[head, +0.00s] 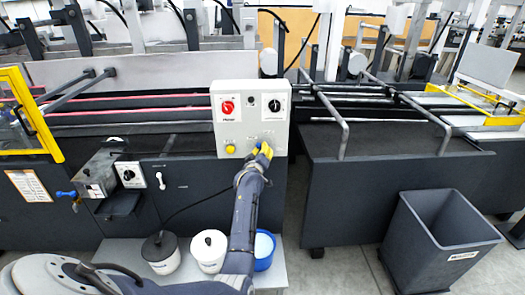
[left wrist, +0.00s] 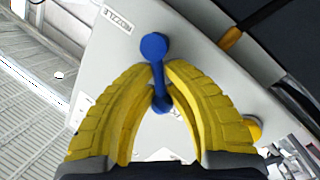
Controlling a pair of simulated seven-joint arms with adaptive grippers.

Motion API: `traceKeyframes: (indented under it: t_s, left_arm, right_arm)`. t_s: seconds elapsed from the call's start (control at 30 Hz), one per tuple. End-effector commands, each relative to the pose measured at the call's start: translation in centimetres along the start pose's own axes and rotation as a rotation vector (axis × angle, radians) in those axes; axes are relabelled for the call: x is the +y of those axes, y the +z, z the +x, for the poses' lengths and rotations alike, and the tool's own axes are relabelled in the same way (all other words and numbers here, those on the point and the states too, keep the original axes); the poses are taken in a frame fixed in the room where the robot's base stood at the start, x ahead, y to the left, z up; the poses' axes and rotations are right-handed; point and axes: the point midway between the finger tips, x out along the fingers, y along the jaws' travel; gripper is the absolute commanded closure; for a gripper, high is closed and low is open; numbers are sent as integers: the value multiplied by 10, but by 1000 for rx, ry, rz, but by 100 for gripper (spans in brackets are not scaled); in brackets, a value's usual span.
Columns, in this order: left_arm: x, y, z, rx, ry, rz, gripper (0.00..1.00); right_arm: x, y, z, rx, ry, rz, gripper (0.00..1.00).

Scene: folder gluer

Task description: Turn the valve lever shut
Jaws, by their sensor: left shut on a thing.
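My left gripper (head: 264,149) reaches up to the lower right of the white control panel (head: 251,92). In the left wrist view, its yellow fingers (left wrist: 164,80) are shut on a small blue lever (left wrist: 154,46) with rounded ends, standing against the light panel face. One end of the lever sticks out beyond the fingertips and the other shows between the fingers. In the head view the gripper hides this lever. Another blue handle (head: 66,194) sticks out from a grey metal box (head: 97,175) at the left. My right gripper is not in view.
The panel also carries a red knob (head: 228,107), a black knob (head: 274,105) and a yellow button (head: 230,149). Below stand a black-lidded pot (head: 161,252), a white pot (head: 208,250) and a blue pot (head: 264,249). A grey bin (head: 437,240) stands right.

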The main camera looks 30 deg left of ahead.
Motion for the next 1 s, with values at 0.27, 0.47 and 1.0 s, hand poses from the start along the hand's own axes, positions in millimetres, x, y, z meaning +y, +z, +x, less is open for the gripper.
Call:
traceKeyframes:
  t_s: [0.27, 0.47, 1.0]
  left_arm:
    - [10, -4, 2, -29, -33, 185, 100]
    - [17, -3, 4, -62, -66, 349, 100]
    - [30, 2, 8, -119, -123, 647, 100]
  right_arm:
    - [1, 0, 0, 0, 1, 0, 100]
    - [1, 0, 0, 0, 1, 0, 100]
    - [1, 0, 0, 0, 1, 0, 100]
